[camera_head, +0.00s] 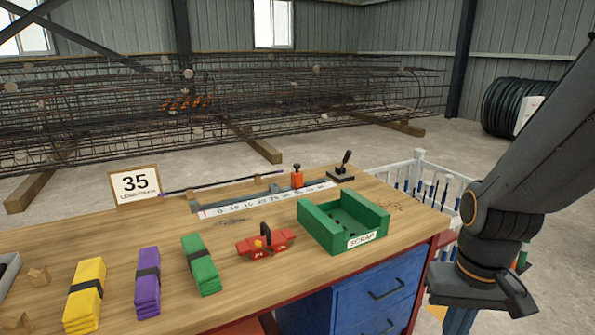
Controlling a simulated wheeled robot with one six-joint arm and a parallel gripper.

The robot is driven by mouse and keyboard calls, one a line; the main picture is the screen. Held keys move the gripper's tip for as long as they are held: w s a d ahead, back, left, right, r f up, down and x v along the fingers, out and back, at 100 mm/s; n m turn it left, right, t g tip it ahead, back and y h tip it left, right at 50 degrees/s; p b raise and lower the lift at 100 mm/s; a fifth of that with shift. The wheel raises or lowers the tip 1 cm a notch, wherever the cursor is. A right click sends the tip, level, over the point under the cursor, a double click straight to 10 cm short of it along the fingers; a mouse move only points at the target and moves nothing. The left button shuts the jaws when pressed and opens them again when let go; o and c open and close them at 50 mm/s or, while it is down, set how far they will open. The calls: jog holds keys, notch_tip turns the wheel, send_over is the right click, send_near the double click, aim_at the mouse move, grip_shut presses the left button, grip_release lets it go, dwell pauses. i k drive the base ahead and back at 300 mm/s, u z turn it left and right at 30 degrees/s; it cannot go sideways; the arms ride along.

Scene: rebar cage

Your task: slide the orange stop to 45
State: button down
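The orange stop (297,179) stands upright on a grey rail (240,195) at the back of the wooden bench, near the rail's right part. It has a dark knob on top. A white scale (262,202) with printed numbers runs in front of the rail, 0 at the left. The higher numbers are too small to read surely, so I cannot tell the stop's exact reading. A sign (135,184) at the back left shows 35, not 45. My arm stands at the right and leaves the picture at the upper right; my gripper is not in view.
A black lever tool (342,168) stands right of the stop. A thin purple-and-dark rod (220,183) lies behind the rail. A green scrap tray (318,229), a red tool (265,241) and yellow, purple and green bundles (201,264) occupy the front. A white rack (418,174) stands beyond the bench.

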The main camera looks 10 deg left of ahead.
aim_at(296, 176)
jog(key=u, duration=0.5)
jog(key=k, duration=0.65)
jog(key=u, duration=0.8)
jog(key=i, duration=1.15)
jog(key=z, duration=0.65)
